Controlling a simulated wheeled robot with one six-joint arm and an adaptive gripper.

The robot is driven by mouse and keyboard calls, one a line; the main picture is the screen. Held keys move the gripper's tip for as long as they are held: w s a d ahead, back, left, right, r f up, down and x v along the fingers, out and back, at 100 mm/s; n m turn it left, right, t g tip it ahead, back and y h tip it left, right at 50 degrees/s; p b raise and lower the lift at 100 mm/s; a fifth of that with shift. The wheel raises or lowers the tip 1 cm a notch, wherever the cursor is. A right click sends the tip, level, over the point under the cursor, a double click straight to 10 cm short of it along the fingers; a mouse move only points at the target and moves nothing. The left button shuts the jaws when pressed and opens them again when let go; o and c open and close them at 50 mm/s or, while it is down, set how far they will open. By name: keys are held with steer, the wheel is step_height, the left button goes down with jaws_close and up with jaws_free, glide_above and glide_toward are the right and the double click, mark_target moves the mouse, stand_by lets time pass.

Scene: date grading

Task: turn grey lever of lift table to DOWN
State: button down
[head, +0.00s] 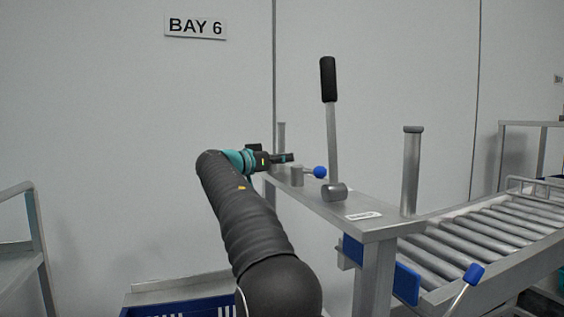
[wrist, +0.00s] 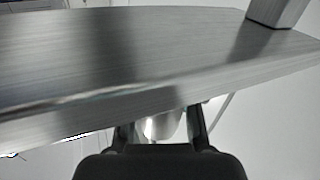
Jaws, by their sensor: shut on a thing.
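My gripper (head: 284,158) is at the far left end of a grey metal frame (head: 335,212) in the head view. In the wrist view my gripper (wrist: 163,122) has its two dark fingers on either side of a pale, shiny metal piece (wrist: 162,128). It is shut on that piece, just beyond the edge of a grey metal surface (wrist: 110,50). The piece looks like a grey lever, but most of it is hidden and its setting cannot be read. No DOWN marking is legible in either view.
A tall upright handle (head: 328,80) with a black grip and a small blue-knobbed lever (head: 320,172) stand on the frame close to my gripper. A post (head: 411,170) and a roller conveyor (head: 500,230) are at right. A blue crate (head: 180,308) is below my arm.

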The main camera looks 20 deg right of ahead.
steer(key=t+b, duration=0.1)
steer(key=n+t+y+b, duration=0.1)
steer(key=b, duration=0.1)
steer(key=n+t+b, duration=0.1)
steer(key=shift+w+a+f+y, duration=0.15)
steer(key=shift+w+f+y, duration=0.1)
steer(key=shift+f+y, duration=0.05)
steer(key=shift+w+a+r+n+t+y+b, duration=0.1)
steer(key=shift+w+a+n+t+y+b, duration=0.05)
steer(key=shift+n+t+y+b, duration=0.45)
steer(key=shift+w+a+r+n+t+y+b, duration=0.1)
steer(key=shift+w+n+t+y+b, duration=0.05)
steer(key=shift+n+t+y+b, duration=0.5)
steer(key=shift+w+a+r+n+t+y+b, duration=0.15)
steer(key=shift+n+t+y+b, duration=0.3)
steer(key=shift+t+b, duration=0.25)
steer(key=c, duration=0.9)
jaws_free()
steer(key=shift+a, duration=0.1)
steer(key=v, duration=1.2)
steer(key=shift+f, duration=0.1)
